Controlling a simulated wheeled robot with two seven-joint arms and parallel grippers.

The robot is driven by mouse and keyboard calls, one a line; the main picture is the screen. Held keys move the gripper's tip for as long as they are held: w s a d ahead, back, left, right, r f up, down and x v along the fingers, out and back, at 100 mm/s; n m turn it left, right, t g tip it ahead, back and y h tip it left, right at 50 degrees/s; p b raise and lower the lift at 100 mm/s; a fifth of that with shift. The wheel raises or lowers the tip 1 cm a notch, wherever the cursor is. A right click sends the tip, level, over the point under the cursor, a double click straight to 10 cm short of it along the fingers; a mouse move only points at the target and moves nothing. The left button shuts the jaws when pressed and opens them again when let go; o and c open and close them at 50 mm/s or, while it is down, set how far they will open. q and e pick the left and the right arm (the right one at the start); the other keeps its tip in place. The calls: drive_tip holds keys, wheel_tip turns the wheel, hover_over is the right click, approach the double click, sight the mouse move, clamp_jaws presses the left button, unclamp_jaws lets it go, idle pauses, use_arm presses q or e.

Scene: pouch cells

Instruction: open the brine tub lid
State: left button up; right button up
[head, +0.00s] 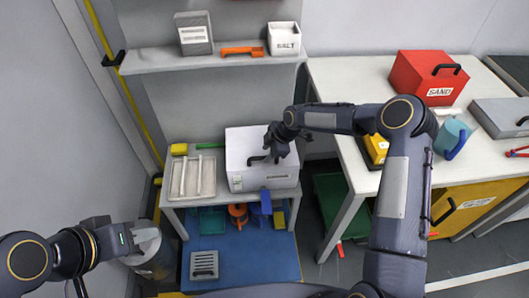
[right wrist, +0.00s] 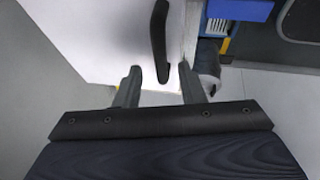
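The white box-shaped tub (head: 262,182), which I take for the brine tub, stands on the low bench in the head view. Its flat white lid (head: 243,143) appears down. A black bar handle (right wrist: 160,45) on its white surface shows in the right wrist view. My right gripper (head: 275,155) is at the handle; in the right wrist view its two fingers (right wrist: 160,82) are apart, with the handle's near end between them. I cannot tell if they touch it. My left gripper (head: 136,236) is low at the left, away from the tub; its fingers are unclear.
A ribbed pale tray (head: 193,177) sits beside the tub on the bench. A shelf (head: 220,57) above holds a salt box (head: 284,38) and an orange tool (head: 242,51). The right-hand table (head: 340,77) carries a red sand box (head: 428,77). A grey cylinder (head: 150,254) stands near my left gripper.

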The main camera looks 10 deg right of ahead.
drive_tip(key=shift+x, duration=1.1)
drive_tip(key=shift+d, duration=0.1)
drive_tip(key=shift+c, duration=0.2)
clamp_jaws()
